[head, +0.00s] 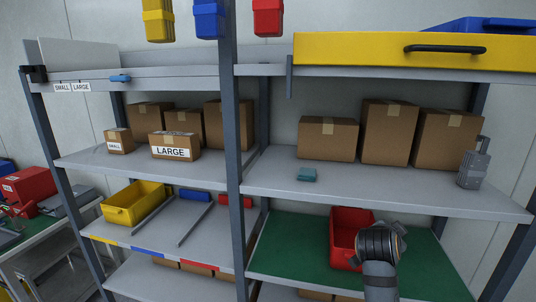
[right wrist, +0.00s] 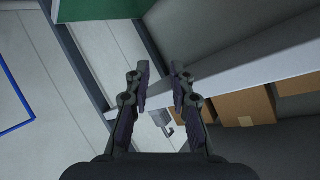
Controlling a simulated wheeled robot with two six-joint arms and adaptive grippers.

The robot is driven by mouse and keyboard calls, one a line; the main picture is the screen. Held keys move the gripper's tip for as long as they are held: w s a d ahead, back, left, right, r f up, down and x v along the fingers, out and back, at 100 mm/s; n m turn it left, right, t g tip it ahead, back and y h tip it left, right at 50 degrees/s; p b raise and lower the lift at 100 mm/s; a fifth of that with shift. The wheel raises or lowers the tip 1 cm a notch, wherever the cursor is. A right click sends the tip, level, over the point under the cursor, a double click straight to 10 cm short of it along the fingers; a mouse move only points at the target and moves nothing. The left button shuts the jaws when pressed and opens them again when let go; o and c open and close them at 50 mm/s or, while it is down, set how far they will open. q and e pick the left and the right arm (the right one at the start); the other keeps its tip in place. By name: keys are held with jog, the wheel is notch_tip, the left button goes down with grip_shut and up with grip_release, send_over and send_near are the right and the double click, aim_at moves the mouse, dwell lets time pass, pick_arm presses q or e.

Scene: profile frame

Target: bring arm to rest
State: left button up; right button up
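My right arm comes in from the bottom right of the head view, its round dark wrist joint in front of the lower right shelf. It covers part of a red bin (head: 345,232) on that shelf's green mat (head: 285,245). My right gripper's fingers are not discernible in the head view. In the right wrist view my right gripper (right wrist: 161,72) is open, with a gap between its two dark fingers and nothing held. A grey shelf edge and a small grey hooked part (right wrist: 163,122) show beyond the fingers. My left gripper is in neither view.
The rack's middle shelves hold several cardboard boxes (head: 390,132), a box marked LARGE (head: 174,146), a small teal block (head: 306,174) and a grey object (head: 473,168). A yellow bin (head: 133,204) stands lower left. Grey uprights (head: 231,120) divide the rack.

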jog(key=s+a+f+n+g+y, duration=0.1)
jog(key=s+a+f+n+y, duration=0.1)
jog(key=s+f+n, duration=0.35)
jog(key=s+a+f+n+g+y, duration=0.1)
jog(key=s+f+n+y, duration=0.15)
jog(key=s+f, duration=0.65)
jog(key=s+a+f+n+g+y, duration=0.1)
jog(key=s+a+f+n+g, duration=0.2)
jog(key=s+f, duration=0.35)
jog(key=s+a+f+n+g+y, duration=0.1)
jog(key=s+a+f+n+y, duration=0.15)
jog(key=s+f+n, duration=0.35)
jog(key=s+d+f+m+g, duration=0.1)
jog(key=s+f, duration=0.1)
jog(key=f, duration=1.1)
jog(key=s+d+f+m, duration=0.1)
jog(key=s+d+f, duration=0.1)
jog(key=f, duration=1.1)
jog(key=s+f+g+b, duration=0.1)
jog(key=s+f, duration=1.5)
jog(key=s, duration=0.2)
jog(key=shift+d+f+h, duration=0.15)
jog(key=shift+d+h, duration=0.15)
jog(key=shift+d, duration=0.05)
